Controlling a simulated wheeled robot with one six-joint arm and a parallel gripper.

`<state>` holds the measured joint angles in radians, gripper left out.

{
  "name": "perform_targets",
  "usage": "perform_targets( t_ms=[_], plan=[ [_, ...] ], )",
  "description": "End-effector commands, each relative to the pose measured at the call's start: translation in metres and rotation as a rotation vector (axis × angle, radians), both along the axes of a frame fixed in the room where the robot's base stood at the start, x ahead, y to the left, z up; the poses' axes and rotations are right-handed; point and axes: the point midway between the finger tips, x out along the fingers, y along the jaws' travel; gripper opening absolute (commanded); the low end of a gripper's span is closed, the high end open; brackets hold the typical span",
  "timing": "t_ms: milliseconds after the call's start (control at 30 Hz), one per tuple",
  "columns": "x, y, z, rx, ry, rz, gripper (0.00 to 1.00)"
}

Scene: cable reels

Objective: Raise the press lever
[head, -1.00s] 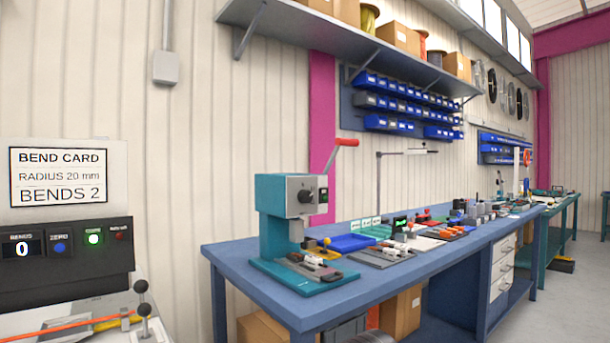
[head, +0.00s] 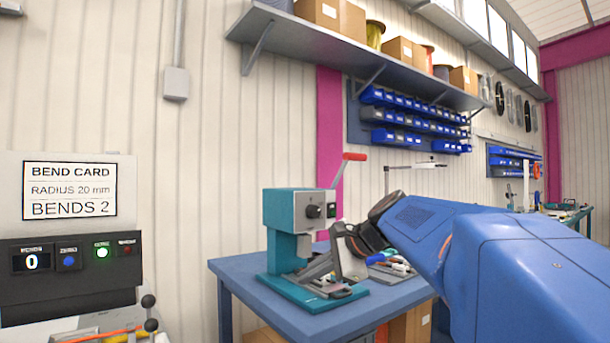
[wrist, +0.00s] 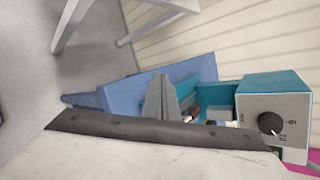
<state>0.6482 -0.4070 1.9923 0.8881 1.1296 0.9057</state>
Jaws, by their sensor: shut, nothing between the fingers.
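The press (head: 308,212) is a teal and grey machine on the near end of the blue bench. Its lever (head: 340,166) slants up to the right and ends in a red grip (head: 354,156). My gripper (head: 308,272) is in front of the press, low over its base (head: 312,292) and well below the lever's grip. It is shut and empty. In the wrist view its fingers (wrist: 160,82) point away, left of the press head (wrist: 275,112) with its black knob. The lever does not show in the wrist view.
The blue bench (head: 236,271) carries small parts to the right, largely hidden by my arm. A shelf with boxes (head: 330,14) and blue bins (head: 410,120) hang on the wall. A bend card panel (head: 69,190) stands at the left.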

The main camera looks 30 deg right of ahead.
Motion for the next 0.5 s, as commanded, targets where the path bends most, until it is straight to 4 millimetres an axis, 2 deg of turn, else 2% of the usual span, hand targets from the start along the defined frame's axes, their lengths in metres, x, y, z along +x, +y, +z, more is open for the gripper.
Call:
perform_targets(
  t_ms=[33, 233, 367, 500],
  plan=[
    [0.009, -0.020, 0.017, 0.069, -0.018, -0.060, 0.00],
    [0.032, -0.091, 0.088, 0.362, -0.106, -0.258, 0.00],
    [0.036, -0.144, 0.135, 0.549, -0.175, -0.362, 0.00],
    [0.029, -0.203, 0.185, 0.746, -0.259, -0.446, 0.00]
  ],
)
